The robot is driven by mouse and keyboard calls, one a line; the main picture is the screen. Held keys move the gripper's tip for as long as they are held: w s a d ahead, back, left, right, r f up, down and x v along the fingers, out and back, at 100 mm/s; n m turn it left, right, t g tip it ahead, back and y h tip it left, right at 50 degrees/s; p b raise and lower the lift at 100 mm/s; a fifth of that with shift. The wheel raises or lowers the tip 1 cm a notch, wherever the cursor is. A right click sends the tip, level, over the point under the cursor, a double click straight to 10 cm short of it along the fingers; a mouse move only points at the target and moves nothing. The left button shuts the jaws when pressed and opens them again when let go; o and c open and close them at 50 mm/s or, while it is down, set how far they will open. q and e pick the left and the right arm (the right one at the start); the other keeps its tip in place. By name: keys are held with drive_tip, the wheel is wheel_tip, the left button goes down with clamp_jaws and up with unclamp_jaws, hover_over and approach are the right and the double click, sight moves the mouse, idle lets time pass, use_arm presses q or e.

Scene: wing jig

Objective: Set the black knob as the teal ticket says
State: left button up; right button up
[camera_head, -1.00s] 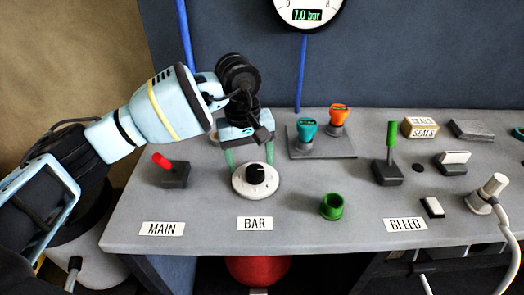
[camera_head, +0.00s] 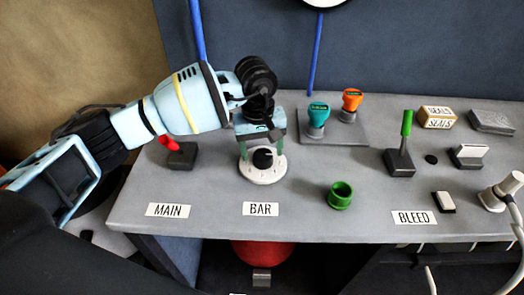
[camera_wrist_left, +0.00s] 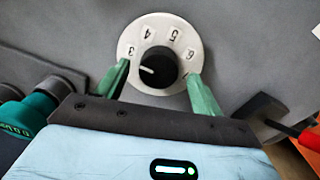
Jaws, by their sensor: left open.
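The black knob (camera_head: 264,158) sits on a round white dial (camera_head: 262,174) above the BAR label. In the left wrist view the black knob (camera_wrist_left: 158,66) has a white pointer line aimed left, just below the 3; the dial also shows 4, 5 and 6. My left gripper (camera_wrist_left: 160,76) is open, its green fingers on either side of the knob; I cannot tell whether they touch it. It also shows in the head view (camera_head: 262,148). A teal-topped piece (camera_head: 318,113) stands at the back; its small writing is unreadable. I see no separate teal ticket. My right gripper is out of view.
A red lever (camera_head: 168,142) stands left of the dial. An orange-topped piece (camera_head: 351,98) shares the grey plate with the teal one. A green cup (camera_head: 340,195) and a green lever (camera_head: 406,124) are to the right. The panel's front is mostly clear.

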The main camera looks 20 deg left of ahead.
use_arm(q)
drive_tip(key=shift+f, duration=0.65)
drive_tip(key=c, duration=1)
